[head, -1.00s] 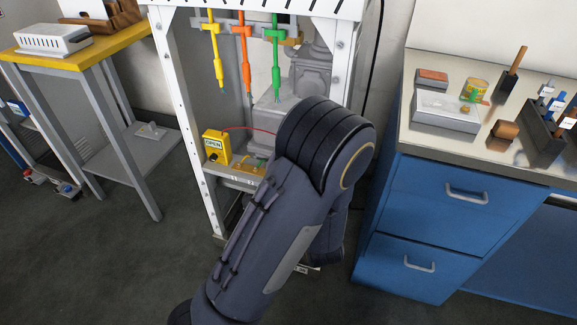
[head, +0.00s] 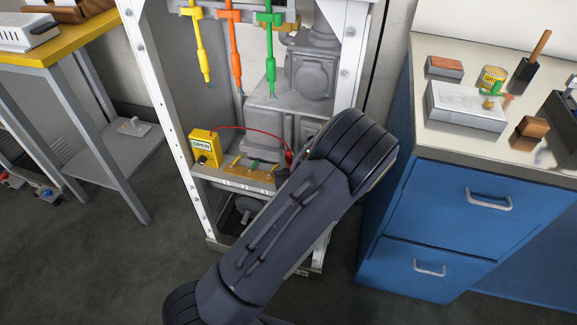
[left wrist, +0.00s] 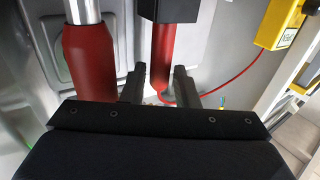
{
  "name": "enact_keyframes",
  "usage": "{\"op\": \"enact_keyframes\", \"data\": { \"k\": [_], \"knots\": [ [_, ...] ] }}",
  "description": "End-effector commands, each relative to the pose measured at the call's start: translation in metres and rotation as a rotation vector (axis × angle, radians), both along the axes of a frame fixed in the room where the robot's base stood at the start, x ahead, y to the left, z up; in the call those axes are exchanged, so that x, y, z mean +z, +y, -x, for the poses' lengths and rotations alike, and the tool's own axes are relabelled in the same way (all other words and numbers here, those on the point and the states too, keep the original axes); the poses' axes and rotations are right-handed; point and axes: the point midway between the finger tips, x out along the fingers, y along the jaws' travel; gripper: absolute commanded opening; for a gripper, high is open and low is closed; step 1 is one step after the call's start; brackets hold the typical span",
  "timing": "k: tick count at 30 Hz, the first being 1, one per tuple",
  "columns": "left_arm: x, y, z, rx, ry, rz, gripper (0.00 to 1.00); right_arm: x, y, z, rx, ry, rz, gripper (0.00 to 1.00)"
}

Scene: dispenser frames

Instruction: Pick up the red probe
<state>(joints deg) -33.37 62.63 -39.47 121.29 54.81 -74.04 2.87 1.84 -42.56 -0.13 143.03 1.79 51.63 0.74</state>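The red probe (head: 290,158) shows in the head view as a small red piece at the end of a red wire, partly hidden by my left arm. In the left wrist view, a red cylinder that looks like the probe (left wrist: 162,55) has the red wire at its lower end. My left gripper (left wrist: 160,82) is open, with one finger on each side of this cylinder and small gaps visible. I cannot tell how deep it sits between the fingers. My right gripper is not in view.
A yellow box (head: 204,147) marked OPEN holds the wire's other end. A thicker red sleeve on a metal rod (left wrist: 88,60) stands left of the fingers. Yellow, orange (head: 235,60) and green tools hang above in the white frame (head: 160,90). A blue cabinet (head: 450,230) stands right.

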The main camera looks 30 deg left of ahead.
Motion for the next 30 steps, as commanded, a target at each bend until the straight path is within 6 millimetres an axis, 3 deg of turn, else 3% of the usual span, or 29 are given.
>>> {"op": "enact_keyframes", "data": {
  "k": [11, 18, 30],
  "knots": [
    [0.0003, 0.0098, -0.0106, -0.001, 0.000, 0.000, 0.27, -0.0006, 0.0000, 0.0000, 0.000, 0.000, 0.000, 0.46],
    [0.0001, 0.0094, -0.0104, -0.001, 0.001, 0.001, 0.00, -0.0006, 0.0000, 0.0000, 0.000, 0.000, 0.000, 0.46],
    [0.0011, 0.0093, -0.0104, -0.002, 0.001, 0.001, 0.00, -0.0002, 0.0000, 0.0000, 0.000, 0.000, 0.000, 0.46]
  ]
}}
